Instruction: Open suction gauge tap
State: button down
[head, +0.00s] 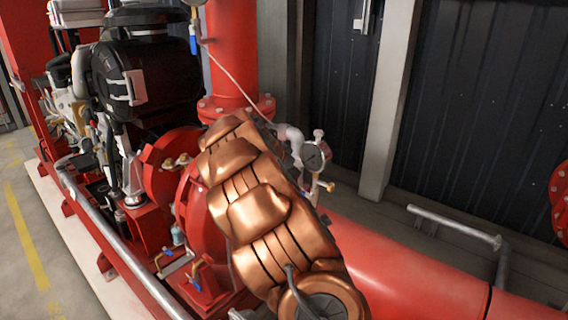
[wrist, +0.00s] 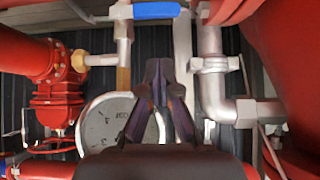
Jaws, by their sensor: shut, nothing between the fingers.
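A tap with a blue lever (wrist: 157,10) is at the top of the wrist view. The lever lies across the picture. A round white gauge (wrist: 106,122) is below it, partly covered by my gripper (wrist: 165,68). My gripper is shut and empty, its tips below the lever with a gap in the picture; depth is unclear. In the head view a gauge (head: 315,156) and a brass fitting (head: 329,186) show right of my arm, which hides my gripper. Another blue lever (head: 194,45) hangs under a partly cut-off gauge at the top.
A grey elbow pipe (wrist: 215,95) stands close right of my gripper, and a red valve body (wrist: 57,95) is at left. In the head view a large red pipe (head: 410,265) runs to the lower right, and a red upright pipe (head: 232,50) stands behind.

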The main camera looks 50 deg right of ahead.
jog(key=shift+w+d+f+p, duration=0.1)
jog(key=shift+f+p, duration=0.15)
jog(key=shift+f, duration=0.6)
jog(key=shift+d+f+p, duration=0.15)
jog(key=shift+f+p, duration=0.15)
jog(key=shift+f, duration=0.5)
jog(key=shift+w+d+f+p, duration=0.1)
jog(key=shift+f+p, duration=0.15)
jog(key=shift+f, duration=0.6)
jog(key=shift+s+d, duration=0.1)
jog(key=shift+s, duration=0.05)
jog(key=shift+f, duration=0.1)
jog(key=shift+f+g+b, duration=0.25)
jog(key=shift+g+b, duration=0.15)
jog(key=shift+b, duration=0.6)
jog(key=shift+n, duration=0.3)
